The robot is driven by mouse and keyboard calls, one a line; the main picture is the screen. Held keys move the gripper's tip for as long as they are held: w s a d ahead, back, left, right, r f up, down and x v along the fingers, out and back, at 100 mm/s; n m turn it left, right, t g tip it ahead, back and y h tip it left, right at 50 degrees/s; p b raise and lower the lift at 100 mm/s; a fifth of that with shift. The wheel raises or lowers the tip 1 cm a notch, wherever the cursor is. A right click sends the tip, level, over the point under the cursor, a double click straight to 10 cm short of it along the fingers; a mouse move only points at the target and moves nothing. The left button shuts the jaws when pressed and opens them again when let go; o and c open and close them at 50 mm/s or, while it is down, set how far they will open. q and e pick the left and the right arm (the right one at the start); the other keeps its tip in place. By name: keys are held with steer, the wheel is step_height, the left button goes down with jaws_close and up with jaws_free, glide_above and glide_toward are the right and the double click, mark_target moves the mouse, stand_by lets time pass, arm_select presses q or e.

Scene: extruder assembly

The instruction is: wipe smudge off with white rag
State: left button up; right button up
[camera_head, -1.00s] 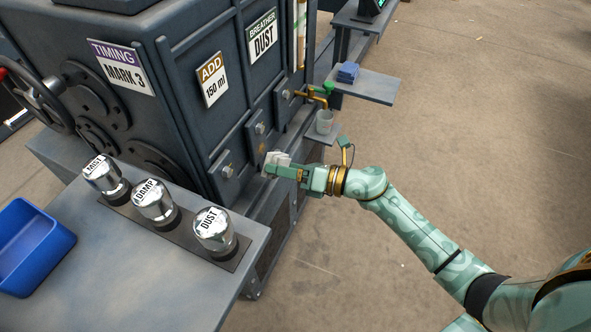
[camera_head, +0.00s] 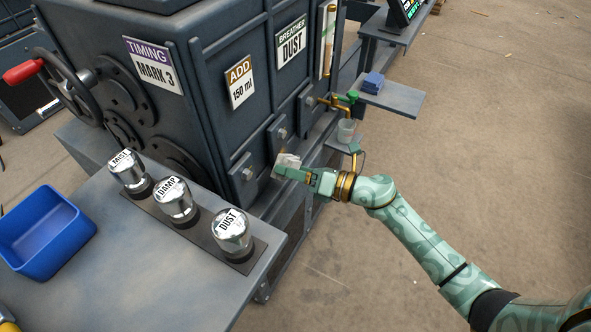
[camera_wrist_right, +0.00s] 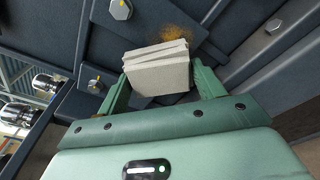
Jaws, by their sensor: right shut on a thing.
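The white rag (camera_head: 287,162) is a small folded pad in my right gripper (camera_head: 282,171), in front of the dark machine's side panel. In the right wrist view the rag (camera_wrist_right: 158,68) sits between both fingers of the right gripper (camera_wrist_right: 160,85), which are shut on it. A rusty orange-brown smudge (camera_wrist_right: 172,24) shows on the panel just beyond the rag's upper edge. I cannot tell whether the rag touches the panel. The rag may hide part of the smudge. My left gripper is not in view.
Bolted plates stick out of the machine (camera_head: 215,140) near the rag. Three capped jars, one labelled DUST (camera_head: 232,236), stand on the bench beside a blue bin (camera_head: 45,232). A cup (camera_head: 346,131) sits under a brass tap, and blue cloths (camera_head: 373,82) lie on a shelf.

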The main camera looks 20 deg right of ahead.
mark_target(302, 161)
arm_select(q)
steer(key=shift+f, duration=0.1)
arm_select(e)
steer(key=shift+x, duration=0.9)
steer(key=shift+w+d+r, duration=0.1)
steer(key=shift+w+d+b, duration=0.55)
steer(key=shift+d, duration=0.25)
steer(key=shift+w+d, duration=0.4)
steer(key=shift+d, duration=0.15)
steer(key=shift+w+d+f+b, duration=0.2)
steer(key=shift+w+d+b, duration=0.5)
steer(key=shift+d+b, duration=0.05)
steer(key=shift+s+a+r+p, duration=0.3)
steer(key=shift+a+r+p, duration=0.1)
steer(key=shift+p, duration=0.1)
steer(key=shift+s+a+p, duration=0.45)
steer(key=shift+s+a, duration=0.25)
steer(key=shift+a, duration=0.2)
steer(key=shift+s+a+p, duration=0.45)
steer(key=shift+s+a, duration=0.25)
steer(key=shift+a, duration=0.25)
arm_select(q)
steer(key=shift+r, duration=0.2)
arm_select(e)
steer(key=shift+f, duration=0.15)
